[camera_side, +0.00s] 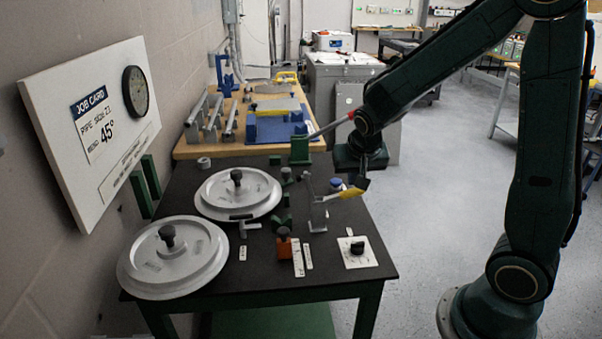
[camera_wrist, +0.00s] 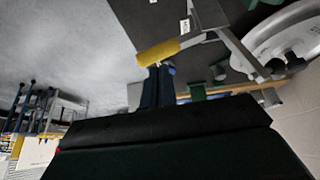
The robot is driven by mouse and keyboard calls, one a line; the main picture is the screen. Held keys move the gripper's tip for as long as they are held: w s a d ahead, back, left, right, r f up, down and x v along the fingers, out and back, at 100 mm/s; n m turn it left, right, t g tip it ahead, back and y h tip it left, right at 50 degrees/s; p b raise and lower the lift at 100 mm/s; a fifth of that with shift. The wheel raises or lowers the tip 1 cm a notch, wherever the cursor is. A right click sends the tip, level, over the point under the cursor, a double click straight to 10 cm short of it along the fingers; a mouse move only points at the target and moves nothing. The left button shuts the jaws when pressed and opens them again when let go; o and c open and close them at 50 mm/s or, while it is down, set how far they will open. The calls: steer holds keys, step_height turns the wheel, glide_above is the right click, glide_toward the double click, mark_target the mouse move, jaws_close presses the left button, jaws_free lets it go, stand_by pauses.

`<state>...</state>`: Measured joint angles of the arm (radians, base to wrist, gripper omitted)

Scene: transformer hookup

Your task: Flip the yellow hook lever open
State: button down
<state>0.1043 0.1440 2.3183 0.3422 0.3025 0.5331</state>
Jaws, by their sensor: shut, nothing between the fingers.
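The yellow hook lever (camera_side: 348,194) is at the right side of the dark bench, joined to a grey metal bracket that stands on the bench top. It also shows in the wrist view as a yellow grip (camera_wrist: 158,53) on a grey arm. My gripper (camera_side: 361,184) is at the lever's right end. In the wrist view the fingers (camera_wrist: 158,72) are together just below the yellow grip, with nothing held between them. I cannot tell whether they touch it.
A grey rod with a red end (camera_side: 352,116) leans up from a green block (camera_side: 300,150) behind the lever. Two grey discs (camera_side: 172,257) with dark knobs lie at left. Open floor is at right.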

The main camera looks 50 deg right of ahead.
steer(key=shift+s+d+f, duration=0.35)
steer(key=shift+s+f, duration=0.1)
steer(key=shift+f, duration=0.25)
steer(key=shift+s+d+f, duration=0.35)
steer(key=shift+s+f, duration=0.1)
steer(key=shift+f, duration=0.2)
steer(key=shift+s+d, duration=0.1)
step_height(320, 180, up, 5)
glide_above(362, 191)
steer(key=a, duration=0.2)
steer(key=s+d+r, duration=0.1)
steer(key=s+r, duration=0.4)
steer(key=s, duration=0.3)
steer(key=shift+d+r, duration=0.1)
